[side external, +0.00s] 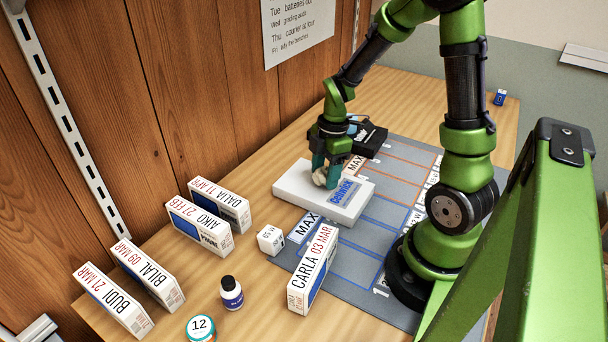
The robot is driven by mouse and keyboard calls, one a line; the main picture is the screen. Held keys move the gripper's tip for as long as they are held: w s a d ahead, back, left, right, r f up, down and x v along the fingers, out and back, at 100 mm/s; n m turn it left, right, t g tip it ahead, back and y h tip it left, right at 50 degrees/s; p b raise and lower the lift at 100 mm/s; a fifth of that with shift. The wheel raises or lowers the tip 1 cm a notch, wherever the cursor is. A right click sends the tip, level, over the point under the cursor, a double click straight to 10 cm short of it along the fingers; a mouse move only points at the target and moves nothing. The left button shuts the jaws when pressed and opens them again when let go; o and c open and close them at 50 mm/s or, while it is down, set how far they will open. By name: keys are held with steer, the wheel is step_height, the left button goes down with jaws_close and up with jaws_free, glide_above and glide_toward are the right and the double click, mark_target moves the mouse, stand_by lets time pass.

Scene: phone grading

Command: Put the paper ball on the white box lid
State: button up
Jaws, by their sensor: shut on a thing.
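The white box lid (294,186) lies flat at the middle of the table, with a blue label on its top. My gripper (326,179) points down over the lid's far right part. It is shut on the paper ball (319,177), a small crumpled off-white ball that shows between the fingers. The ball is at or just above the lid's top; I cannot tell whether it touches. The fingers hide part of the ball.
White boxes stand at the left, among them AIKO (200,227) and BUDI (112,301). The CARLA box (313,270), a small white cube (270,240), a dark bottle (231,293) and a round tin (201,328) stand in front. A grey marked mat (345,284) lies at the right.

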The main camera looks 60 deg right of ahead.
steer(key=o, duration=1)
steer(key=shift+f, duration=0.15)
steer(key=r, duration=0.7)
steer(key=d+r, duration=0.1)
steer(key=r, duration=0.3)
steer(key=shift+s+d, duration=0.1)
steer(key=shift+s, duration=0.15)
steer(key=s+a+r+m+t, duration=0.2)
steer(key=a+r+m+t, duration=0.1)
steer(key=a+m, duration=0.4)
steer(key=s+a+r+m+t, duration=0.3)
steer(key=a+r+m, duration=0.2)
steer(key=a+m, duration=0.2)
steer(key=shift+a+r+m+t+y, duration=0.3)
steer(key=shift+r+m+y, duration=0.1)
steer(key=shift+m, duration=0.8)
